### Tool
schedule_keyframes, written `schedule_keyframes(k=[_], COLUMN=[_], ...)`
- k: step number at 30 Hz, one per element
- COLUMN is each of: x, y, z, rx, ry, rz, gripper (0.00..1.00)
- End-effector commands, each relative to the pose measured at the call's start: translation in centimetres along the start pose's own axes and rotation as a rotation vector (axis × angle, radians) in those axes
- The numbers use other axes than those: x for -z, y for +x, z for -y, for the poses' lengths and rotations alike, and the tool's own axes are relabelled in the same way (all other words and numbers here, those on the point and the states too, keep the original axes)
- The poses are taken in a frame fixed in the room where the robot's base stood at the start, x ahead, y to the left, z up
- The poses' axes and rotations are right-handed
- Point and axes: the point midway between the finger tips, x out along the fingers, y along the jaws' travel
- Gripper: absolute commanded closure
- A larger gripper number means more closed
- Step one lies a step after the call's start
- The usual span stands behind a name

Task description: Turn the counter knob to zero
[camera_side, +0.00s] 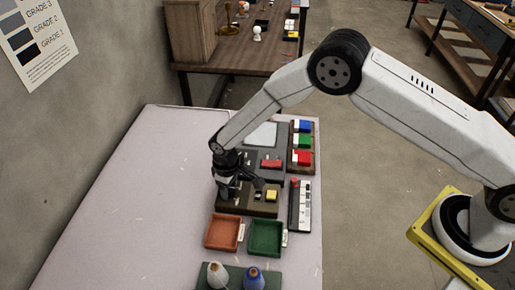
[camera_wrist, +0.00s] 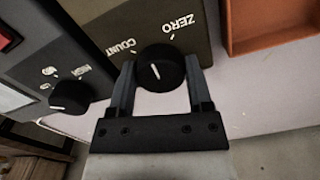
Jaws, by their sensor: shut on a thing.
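The counter knob (camera_wrist: 160,72) is a round black knob with a white pointer line on a dark brown panel in the wrist view. The labels ZERO and COUNT are printed beside it, and both read upside down. The pointer line is near vertical in the picture, and I cannot tell exactly which mark it lines up with. My gripper (camera_wrist: 160,85) has one finger on each side of the knob and is shut on it. In the side view my gripper (camera_side: 228,190) is low over the left end of the dark counter box (camera_side: 235,207), and hides the knob.
A second black knob (camera_wrist: 70,97) marked HIGH is on the grey panel at left in the wrist view. An orange-brown tray (camera_side: 223,233) and a green tray (camera_side: 266,237) are in front of the box. Colored blocks stand behind. The table's left side (camera_side: 130,200) is clear.

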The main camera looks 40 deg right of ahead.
Motion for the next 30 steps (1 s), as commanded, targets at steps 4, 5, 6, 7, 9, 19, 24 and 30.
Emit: schedule_keyframes(k=[4,5,6,7,9,19,24,30], x=[-0.02,-0.01,-0.01,-0.01,-0.01,0.03,0.05,0.06], y=[-0.03,-0.03,-0.03,-0.03,-0.03,-0.03,-0.03,-0.03], z=[0.03,0.04,0.05,0.05,0.07,0.15,0.18,0.19], rx=[0.000,0.000,0.000,0.000,0.000,0.000,0.000,0.000], ry=[0.141,0.169,0.207,0.236,0.302,0.576,0.666,0.717], rz=[0.001,0.001,0.001,0.001,0.001,0.001,0.001,0.001], gripper=[0.94,0.94,0.94,0.94,0.94,0.94,0.94,0.94])
